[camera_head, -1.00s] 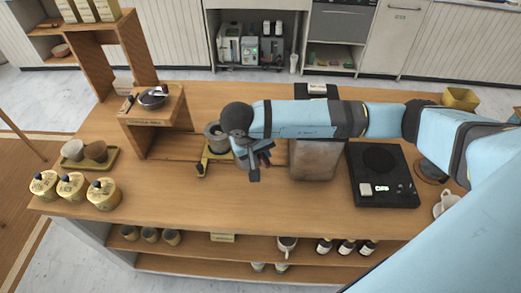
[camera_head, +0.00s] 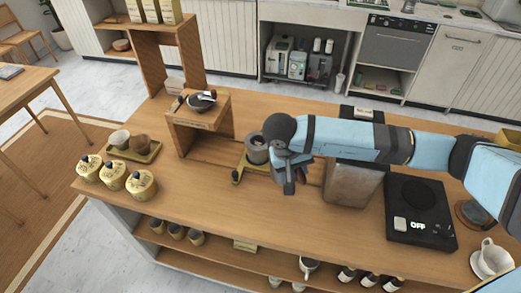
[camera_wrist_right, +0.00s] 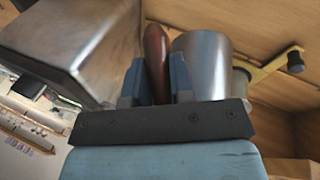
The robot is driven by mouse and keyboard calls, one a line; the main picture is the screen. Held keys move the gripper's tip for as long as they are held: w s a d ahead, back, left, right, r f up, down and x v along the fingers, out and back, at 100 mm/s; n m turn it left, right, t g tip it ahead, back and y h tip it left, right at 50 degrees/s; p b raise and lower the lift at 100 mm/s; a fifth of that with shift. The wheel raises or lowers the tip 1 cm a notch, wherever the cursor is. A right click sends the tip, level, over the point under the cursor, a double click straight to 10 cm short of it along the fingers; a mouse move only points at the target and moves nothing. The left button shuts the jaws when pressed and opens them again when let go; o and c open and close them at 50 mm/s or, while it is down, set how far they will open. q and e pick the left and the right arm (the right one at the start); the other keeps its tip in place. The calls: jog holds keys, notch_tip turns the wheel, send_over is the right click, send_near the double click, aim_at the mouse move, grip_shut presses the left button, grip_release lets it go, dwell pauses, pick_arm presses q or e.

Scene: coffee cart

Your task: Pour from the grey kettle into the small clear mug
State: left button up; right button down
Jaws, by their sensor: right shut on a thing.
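My right gripper (camera_wrist_right: 157,85) is shut on the upright reddish-brown handle (camera_wrist_right: 157,60) of a grey metal vessel, which I take for the kettle (camera_wrist_right: 203,65). In the head view, my right gripper (camera_head: 288,178) is low over the middle of the counter and partly hidden by its wrist. A grey round vessel (camera_head: 258,152) beside it looks like the same kettle, by a yellow stand with a dark knob (camera_head: 238,176). I cannot tell whether the kettle touches what is beneath it. I cannot make out a small clear mug. My left gripper is out of view.
A metal box-shaped container (camera_head: 350,187) stands close right of my gripper, also large in the wrist view (camera_wrist_right: 75,40). Further right are a black scale (camera_head: 420,215) and a white cup (camera_head: 490,259). A wooden stand (camera_head: 200,110) is behind left.

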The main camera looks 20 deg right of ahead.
jog(key=shift+r, duration=0.25)
dwell(0.3)
jog(key=shift+w+r+g, duration=0.1)
jog(key=shift+r+g, duration=0.2)
jog(key=shift+r, duration=0.15)
dwell(0.3)
jog(key=shift+a+r+g+p, duration=0.1)
jog(key=shift+r+g+p, duration=0.15)
jog(key=shift+g+p, duration=0.05)
jog(key=shift+r, duration=0.1)
jog(key=shift+w+r, duration=0.15)
jog(key=shift+r, duration=0.15)
dwell(0.3)
jog(key=shift+r+g, duration=0.15)
jog(key=shift+g, duration=0.15)
jog(key=shift+w+r, duration=0.15)
jog(key=shift+r, duration=0.15)
jog(key=shift+r+p, duration=0.1)
jog(key=shift+p, duration=0.3)
